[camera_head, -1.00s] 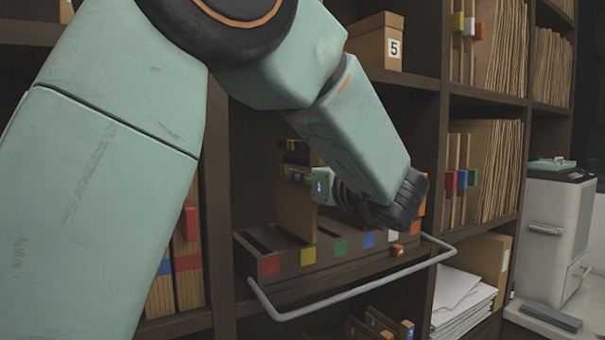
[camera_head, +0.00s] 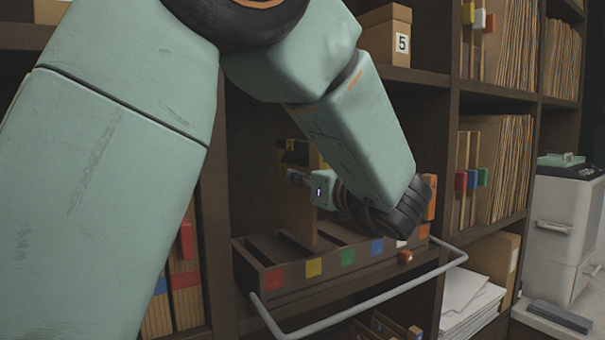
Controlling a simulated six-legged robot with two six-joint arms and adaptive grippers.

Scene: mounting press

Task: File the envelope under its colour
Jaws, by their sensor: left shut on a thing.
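My left gripper (camera_head: 297,170) is shut on an upright brown envelope (camera_head: 297,212). The envelope's top is partly covered by the fingers, and I see no colour mark on it. Its lower end is at the slots of a dark sorter (camera_head: 340,283), near the red and yellow labels. I cannot tell how deep it sits. The sorter front has red (camera_head: 274,278), yellow (camera_head: 313,267), green (camera_head: 347,257), blue (camera_head: 377,247), white and orange (camera_head: 424,231) labels. My wrist covers part of its right end. My right gripper is not in view.
A grey rail (camera_head: 370,302) runs in front of the sorter. The shelf around it holds brown folders (camera_head: 510,160), a box marked 5 (camera_head: 402,43) and stacked papers (camera_head: 468,300). A white machine (camera_head: 565,225) stands at the right.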

